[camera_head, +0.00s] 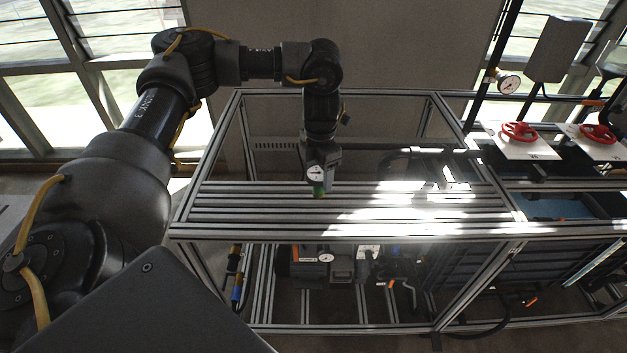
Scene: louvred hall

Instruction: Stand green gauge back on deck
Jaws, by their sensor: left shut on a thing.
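The green gauge (318,189) shows a green lower part and a white dial face. My left gripper (317,177) is shut on it and points down over the slatted deck (270,200). The gauge is upright, low at the deck's middle; I cannot tell whether its base touches the slats. The gripper hides part of the gauge. My right gripper is not in view.
The deck tops an aluminium frame (300,237) with upright posts and rails around it. Red valve wheels (519,131) and another gauge (508,83) stand at the right. Hoses and machinery fill the space below. The deck's left part is clear; sunlight glares on its right part.

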